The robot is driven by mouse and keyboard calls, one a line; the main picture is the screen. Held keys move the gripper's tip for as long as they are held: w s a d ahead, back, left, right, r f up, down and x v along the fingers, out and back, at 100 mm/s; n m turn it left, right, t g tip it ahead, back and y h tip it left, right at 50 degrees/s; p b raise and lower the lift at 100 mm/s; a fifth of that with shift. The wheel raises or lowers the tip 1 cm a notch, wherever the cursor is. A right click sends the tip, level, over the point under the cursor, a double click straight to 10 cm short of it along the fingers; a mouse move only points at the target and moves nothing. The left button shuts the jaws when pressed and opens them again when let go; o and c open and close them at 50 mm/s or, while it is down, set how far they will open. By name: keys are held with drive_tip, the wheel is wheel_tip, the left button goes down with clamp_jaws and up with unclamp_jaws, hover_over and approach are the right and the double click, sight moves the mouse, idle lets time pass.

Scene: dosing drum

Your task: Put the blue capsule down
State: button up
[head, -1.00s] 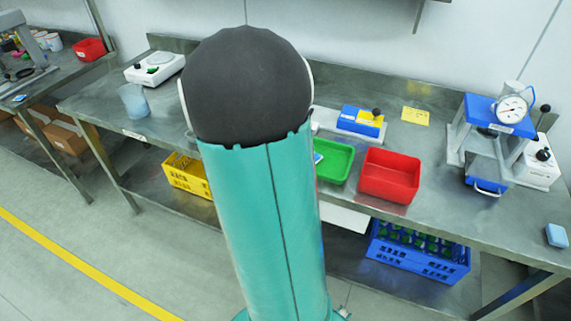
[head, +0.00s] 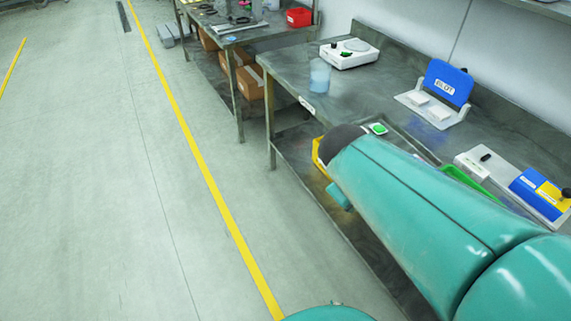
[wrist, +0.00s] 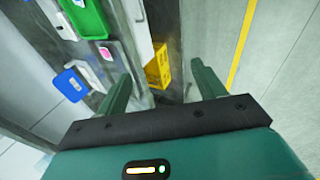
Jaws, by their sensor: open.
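My gripper (wrist: 158,88) is open in the wrist view, with its two green fingers spread wide. Nothing shows between the fingers. Beyond them lie the bench's edge, the yellow crate and the floor. I cannot make out a blue capsule in either current view. In the head view my arm reaches along the front of the bench and hides most of the gripper. A grey tray (wrist: 121,68) with a small pink-and-white item lies to the left of the fingers in the wrist view.
The metal bench (head: 375,85) carries a clear beaker (head: 319,75), a white scale (head: 349,54), a blue panel on a white base (head: 447,83) and a blue-yellow device (head: 540,194). A green tray (wrist: 86,18) sits farther along. A yellow crate (wrist: 158,67) is below. Floor at left is clear.

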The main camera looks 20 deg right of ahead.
drive_tip(key=a+r+m+t+y, duration=0.1)
drive_tip(key=a+r+y, duration=0.1)
drive_tip(key=a, duration=0.5)
drive_tip(key=a+r+m+t+y, duration=0.1)
drive_tip(key=a+r+t+y, duration=0.1)
drive_tip(key=a, duration=0.5)
drive_tip(key=shift+s+a+r+m+y, duration=0.2)
drive_tip(key=shift+r+m+y, duration=0.2)
drive_tip(key=shift+r+y, duration=0.45)
